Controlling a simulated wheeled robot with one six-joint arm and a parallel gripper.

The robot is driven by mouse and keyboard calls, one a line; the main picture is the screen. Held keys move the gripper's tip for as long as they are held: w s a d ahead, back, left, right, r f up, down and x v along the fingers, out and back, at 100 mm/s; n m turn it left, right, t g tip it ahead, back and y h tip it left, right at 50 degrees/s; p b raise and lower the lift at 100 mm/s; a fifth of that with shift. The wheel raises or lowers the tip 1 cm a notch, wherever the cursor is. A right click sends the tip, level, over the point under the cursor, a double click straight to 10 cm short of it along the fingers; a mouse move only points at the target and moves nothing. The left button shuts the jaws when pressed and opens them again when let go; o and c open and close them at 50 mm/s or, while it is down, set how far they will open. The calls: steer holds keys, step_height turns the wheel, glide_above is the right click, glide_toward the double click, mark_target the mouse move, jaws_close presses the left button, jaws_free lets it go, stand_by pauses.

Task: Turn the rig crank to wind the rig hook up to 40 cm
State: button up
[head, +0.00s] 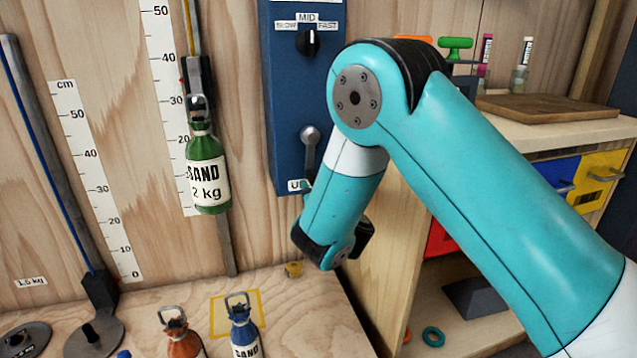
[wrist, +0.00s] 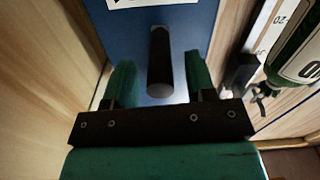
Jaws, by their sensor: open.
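In the wrist view my gripper's green fingers (wrist: 160,85) are open, one on each side of the handle, with visible gaps. The rig hook (head: 198,104) holds a green 2 kg sand bottle (head: 207,172) beside the scale (head: 166,80). The black carriage (head: 197,72) above it sits roughly between the 30 and 40 marks.
The blue panel (head: 283,100) carries a speed knob (head: 309,42) set near MID. Orange (head: 182,335) and blue (head: 243,330) sand bottles stand on the bench below. A second scale (head: 92,170) is at left. Shelves with drawers (head: 600,182) are at right.

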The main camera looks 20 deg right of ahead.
jaws_close()
steer(key=shift+a+b, duration=0.1)
steer(key=shift+b, duration=0.3)
steer(key=shift+a+r+m+b, duration=0.4)
steer(key=shift+a+m+b, duration=0.7)
steer(key=shift+b, duration=0.8)
steer(key=shift+a+r+m+b, duration=0.45)
steer(key=shift+a+m+b, duration=0.25)
steer(key=shift+m+b, duration=1)
steer(key=shift+a+r+m+b, duration=0.4)
steer(key=shift+a+m+b, duration=0.55)
steer(key=shift+b, duration=1.2)
